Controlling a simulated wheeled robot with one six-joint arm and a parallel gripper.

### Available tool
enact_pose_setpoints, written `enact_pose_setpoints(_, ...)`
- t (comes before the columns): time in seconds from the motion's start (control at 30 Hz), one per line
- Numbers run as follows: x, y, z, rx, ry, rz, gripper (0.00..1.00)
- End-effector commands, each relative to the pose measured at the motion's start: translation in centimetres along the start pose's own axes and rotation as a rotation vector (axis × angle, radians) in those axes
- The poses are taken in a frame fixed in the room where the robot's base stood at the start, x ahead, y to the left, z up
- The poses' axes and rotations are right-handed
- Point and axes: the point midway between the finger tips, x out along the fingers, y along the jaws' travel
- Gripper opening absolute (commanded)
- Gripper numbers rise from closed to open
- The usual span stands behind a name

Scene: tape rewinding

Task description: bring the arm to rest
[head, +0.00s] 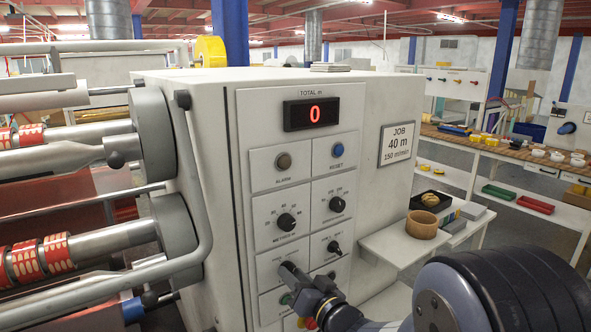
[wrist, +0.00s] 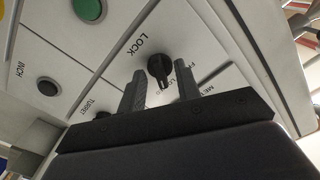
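My gripper (head: 300,280) is at the lower part of the machine's control panel (head: 300,147) in the head view. In the wrist view my gripper (wrist: 160,80) is open, its two grey fingers apart with nothing held between them. A black knob (wrist: 160,66) under the word LOCK shows between the fingertips; whether the fingers touch it I cannot tell. A green button (wrist: 89,8) and a dark INCH button (wrist: 48,86) lie to its left. In the head view my arm and gripper hide part of the lower panel.
Rollers with red printed tape (head: 55,252) stand at the left. A side shelf (head: 395,240) with a round wooden container (head: 421,224) is right of the panel. A workbench (head: 500,150) stands farther back.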

Motion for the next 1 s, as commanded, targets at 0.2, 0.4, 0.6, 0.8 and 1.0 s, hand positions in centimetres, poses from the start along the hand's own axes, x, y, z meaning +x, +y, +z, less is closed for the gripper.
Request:
enact_pose_setpoints(0.2,0.0,0.0,0.0,-0.001,0.000,0.000,0.32)
enact_pose_setpoints(0.4,-0.6,0.1,0.0,0.023,-0.001,0.002,0.32)
enact_pose_setpoints(0.6,-4.0,0.1,0.0,0.021,0.002,0.004,0.32)
enact_pose_setpoints(0.8,-7.9,0.1,-0.1,0.021,0.003,0.003,0.32)
enact_pose_setpoints(1.0,-10.9,0.1,0.0,0.022,0.002,0.004,0.32)
